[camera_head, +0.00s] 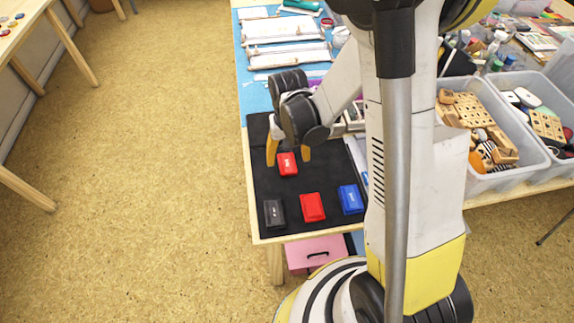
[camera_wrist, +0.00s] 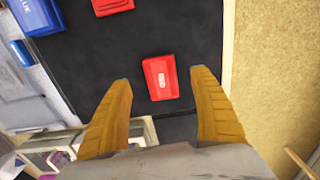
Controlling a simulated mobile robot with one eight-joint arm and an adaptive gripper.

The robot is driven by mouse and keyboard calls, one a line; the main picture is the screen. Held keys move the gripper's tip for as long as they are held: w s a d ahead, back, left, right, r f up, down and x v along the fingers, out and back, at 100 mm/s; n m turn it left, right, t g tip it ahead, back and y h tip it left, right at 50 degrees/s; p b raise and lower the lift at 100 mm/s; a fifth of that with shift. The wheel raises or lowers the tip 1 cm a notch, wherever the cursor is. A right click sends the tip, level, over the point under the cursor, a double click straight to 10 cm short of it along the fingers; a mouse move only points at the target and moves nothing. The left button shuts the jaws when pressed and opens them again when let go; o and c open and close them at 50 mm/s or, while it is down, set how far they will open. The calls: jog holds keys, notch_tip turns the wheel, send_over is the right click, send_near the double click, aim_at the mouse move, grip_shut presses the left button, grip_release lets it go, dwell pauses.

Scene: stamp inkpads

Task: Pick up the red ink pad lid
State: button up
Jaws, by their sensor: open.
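In the wrist view my gripper (camera_wrist: 163,82) has clear mat between each finger and the lid. I cannot tell the exact height of the fingertips above the mat. A plain red ink pad piece (camera_head: 312,207) lies nearer the table's front edge.
A black ink pad (camera_head: 274,213) and a blue ink pad (camera_head: 351,199) flank the plain red piece. The table's wooden edge (camera_head: 250,190) runs close on the left. Grey bins (camera_head: 500,180) of wooden stamps stand at the right. The mat left of the lid is bare.

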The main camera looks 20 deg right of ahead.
aim_at(288, 164)
jog(key=f, duration=0.1)
jog(key=f+b, duration=0.1)
jog(key=f, duration=0.1)
jog(key=f+b, duration=0.1)
jog(key=shift+w+f, duration=0.15)
jog(key=shift+w, duration=0.2)
jog(key=c, duration=0.9)
jog(key=shift+r, duration=0.2)
jog(key=shift+c, duration=0.2)
